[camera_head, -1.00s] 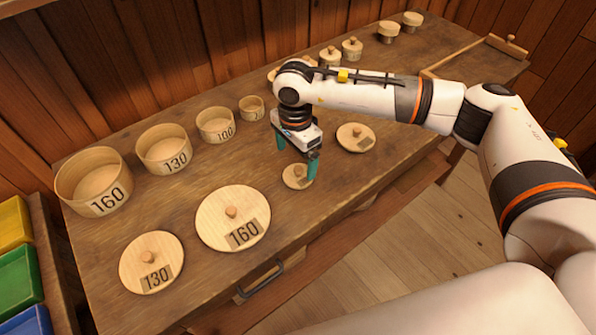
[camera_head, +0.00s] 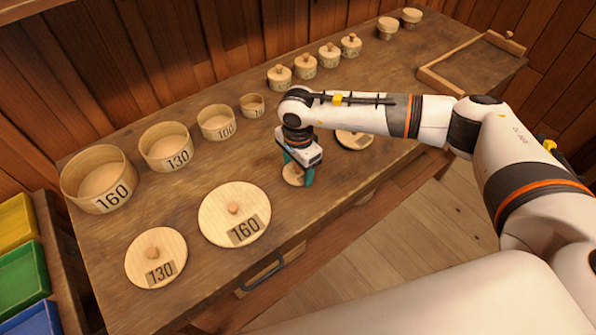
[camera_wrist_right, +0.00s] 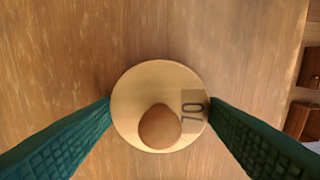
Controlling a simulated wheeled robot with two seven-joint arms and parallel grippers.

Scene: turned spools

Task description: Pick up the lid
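A small round wooden lid (camera_head: 292,179) with a knob lies on the workbench below my right gripper (camera_head: 298,171). In the right wrist view the lid (camera_wrist_right: 140,88) carries a "70" label and its round knob (camera_wrist_right: 160,126) shows from above. My right gripper is open, its two teal fingers (camera_wrist_right: 161,101) apart on either side of the lid, with nothing between them but the lid below. I cannot tell whether the fingertips touch its rim. Larger lids marked "160" (camera_head: 214,222) and "130" (camera_head: 140,266) lie to the left. My left gripper is not in view.
Another lid (camera_head: 353,141) lies right of the gripper, partly hidden by my arm. Open round boxes "160" (camera_head: 111,202), "130" (camera_head: 180,160), "100" (camera_head: 229,133) and a smaller one (camera_head: 253,112) stand behind. Several lidded boxes (camera_head: 306,72) stand at the back; a wooden frame (camera_head: 440,84) lies far right.

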